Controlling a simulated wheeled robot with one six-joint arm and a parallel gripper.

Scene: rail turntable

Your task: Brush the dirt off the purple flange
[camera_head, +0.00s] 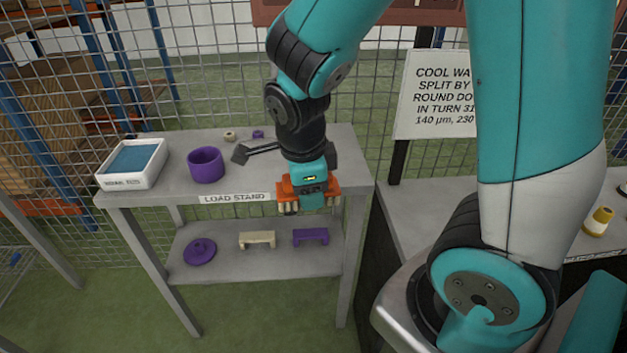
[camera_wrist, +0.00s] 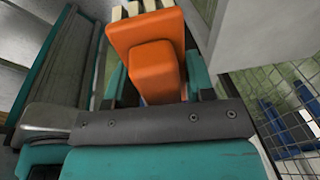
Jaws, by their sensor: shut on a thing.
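The purple flange (camera_head: 200,251) is a disc with a raised hub, lying on the lower shelf of the load stand. At this size I cannot make out any dirt on it. My gripper (camera_head: 310,197) is shut on an orange brush (camera_head: 286,189) in front of the stand's upper front edge, to the right of the flange and above its level. In the wrist view the brush (camera_wrist: 150,45) shows its orange block and grip between the jaws, with pale bristle tufts at the far end. The brush is apart from the flange.
The load stand's top (camera_head: 180,193) holds a white bin (camera_head: 108,179) with blue inside, a purple cup (camera_head: 206,165) and small rings. A beige bracket (camera_head: 257,240) and a purple bracket (camera_head: 310,237) share the lower shelf. A mesh fence (camera_head: 215,60) stands behind.

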